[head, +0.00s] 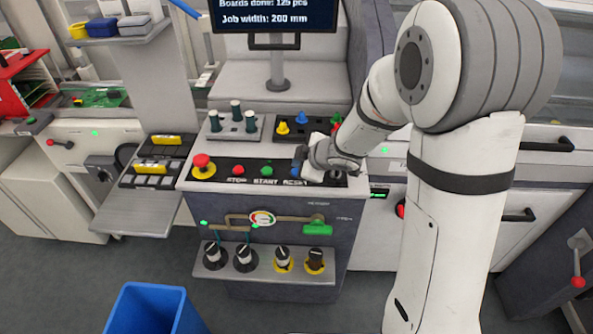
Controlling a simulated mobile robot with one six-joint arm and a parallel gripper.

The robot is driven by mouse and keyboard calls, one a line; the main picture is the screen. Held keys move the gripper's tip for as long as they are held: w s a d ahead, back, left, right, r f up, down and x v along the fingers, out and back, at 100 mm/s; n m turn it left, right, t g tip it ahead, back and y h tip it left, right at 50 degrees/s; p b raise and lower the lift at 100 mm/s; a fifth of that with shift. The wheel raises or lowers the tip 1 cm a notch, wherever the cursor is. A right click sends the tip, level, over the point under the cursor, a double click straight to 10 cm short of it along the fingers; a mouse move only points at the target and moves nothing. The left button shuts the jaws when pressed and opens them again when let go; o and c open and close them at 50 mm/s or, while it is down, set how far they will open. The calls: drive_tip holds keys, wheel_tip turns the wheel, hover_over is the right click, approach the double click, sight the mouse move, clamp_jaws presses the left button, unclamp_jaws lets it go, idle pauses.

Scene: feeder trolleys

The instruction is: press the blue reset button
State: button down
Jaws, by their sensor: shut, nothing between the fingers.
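The control panel (222,178) is a dark strip on top of the grey cabinet, with the labels STOP, START and RESET. A red button (239,170) sits above STOP and a green button (266,171) above START. The blue reset button (295,169) shows only in part above the RESET label. My gripper (302,168) is shut and empty. It is at the reset button and covers its right side. I cannot tell whether the fingertips touch the button.
A red emergency stop (202,164) is at the panel's left end. A shelf below holds several rotary knobs (283,257). A blue bin (152,308) stands on the floor.

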drive_tip(key=shift+f+b, duration=0.3)
drive_tip(key=shift+f, duration=0.1)
drive_tip(key=shift+f+b, duration=0.35)
drive_tip(key=shift+f, duration=0.1)
idle(0.7)
drive_tip(key=shift+r, duration=0.1)
drive_tip(key=shift+r+p, duration=0.75)
drive_tip(key=shift+p, duration=0.2)
wheel_tip(320, 180, up, 5)
drive_tip(key=p, duration=0.5)
drive_tip(key=shift+r, duration=0.1)
